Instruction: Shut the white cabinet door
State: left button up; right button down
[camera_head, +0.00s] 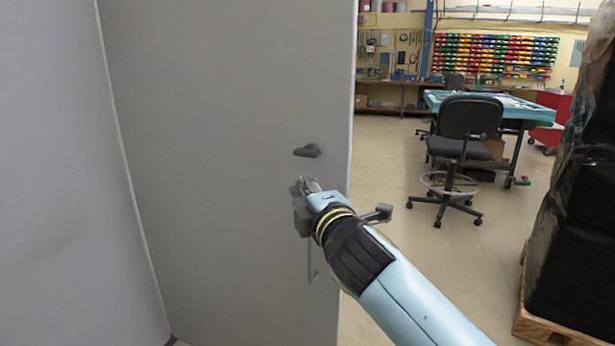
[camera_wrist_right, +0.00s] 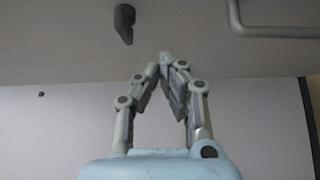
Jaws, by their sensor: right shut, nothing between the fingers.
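The cabinet door (camera_head: 230,90) is a tall pale grey panel filling the middle-left of the head view, its free edge upright near the picture's centre. It stands at an angle to another pale panel (camera_head: 55,170) on the left. A dark knob (camera_head: 307,151) sits on the door and also shows in the right wrist view (camera_wrist_right: 124,22). My right gripper (camera_head: 304,186) is at the door's face just below the knob; its fingertips meet (camera_wrist_right: 165,58) with nothing between them. A grey bar handle (camera_wrist_right: 270,30) is to the right in the wrist view. Whether the fingertips touch the door is unclear. My left gripper is not in view.
Right of the door is open floor (camera_head: 400,280). A black swivel chair (camera_head: 467,120) and a blue-topped table (camera_head: 510,106) stand further back. A dark wrapped load (camera_head: 575,220) on a wooden pallet (camera_head: 560,328) is at the right edge.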

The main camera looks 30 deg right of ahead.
aim_at(300, 168)
jog(key=shift+w+d, duration=0.7)
jog(key=shift+w, duration=0.2)
jog(key=shift+w+d, duration=0.65)
jog(key=shift+w, duration=0.3)
jog(key=shift+w+d, duration=0.7)
jog(key=shift+w, duration=0.2)
